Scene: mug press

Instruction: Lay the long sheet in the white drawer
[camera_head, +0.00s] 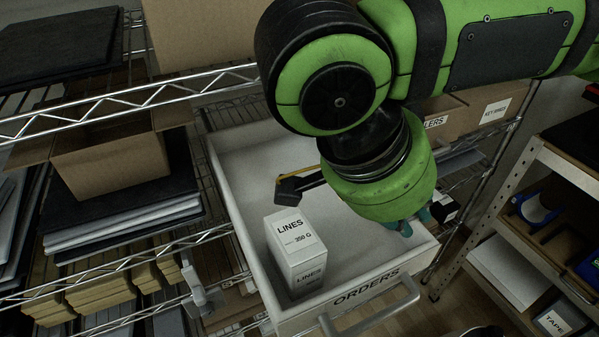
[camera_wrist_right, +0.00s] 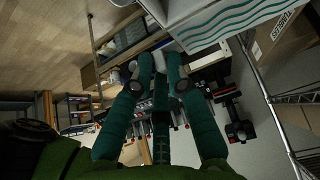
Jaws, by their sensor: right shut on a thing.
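The white drawer (camera_head: 231,187) is pulled out from the wire rack, with ORDERS on its front. A white box (camera_head: 298,249) marked LINES stands in its front left part. My right gripper (camera_head: 405,228) is over the drawer's right front part, mostly hidden behind its own wrist; only teal finger parts show. The sheet cannot be made out in the head view. My left gripper is out of view.
A drawer handle (camera_head: 371,310) juts out at the front. A wire shelf with an open cardboard box (camera_head: 108,160) and stacked dark sheets is at the left. A second shelf with bins and a TAPE box (camera_head: 558,320) stands at the right, with floor between.

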